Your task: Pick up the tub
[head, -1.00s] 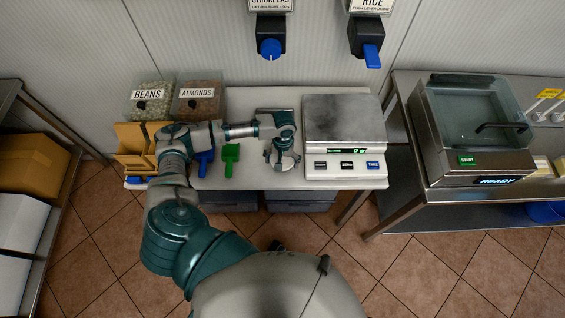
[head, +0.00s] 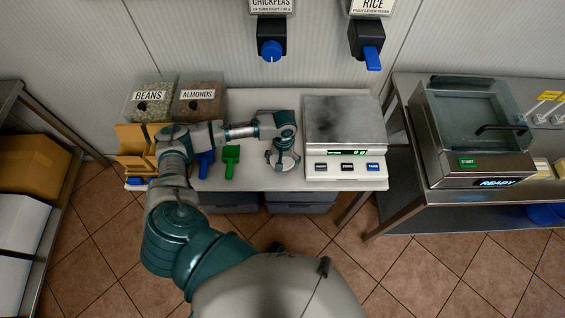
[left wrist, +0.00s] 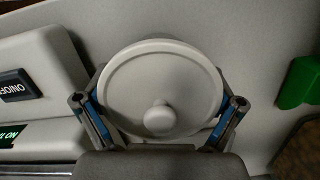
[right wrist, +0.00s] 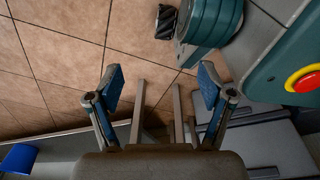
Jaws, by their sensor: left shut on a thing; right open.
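A round tub (left wrist: 160,92) with a pale lid and a small centre knob fills the middle of the left wrist view. The two fingers of my left gripper (left wrist: 160,108) are shut on its sides, one on each side. In the head view the tub (head: 287,163) shows only in part below my left wrist, at the counter's front, left of the scale. I cannot tell whether it touches the counter. My right gripper (right wrist: 160,84) is open and empty in the right wrist view, with floor and table legs behind it. It does not show in the head view.
A scale (head: 344,120) stands close to the right of the tub. Green (head: 230,160) and blue (head: 204,163) scoops lie to its left. Bins of beans (head: 148,103) and almonds (head: 200,103) stand behind. Chickpeas (head: 271,40) and rice (head: 367,45) dispensers hang above.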

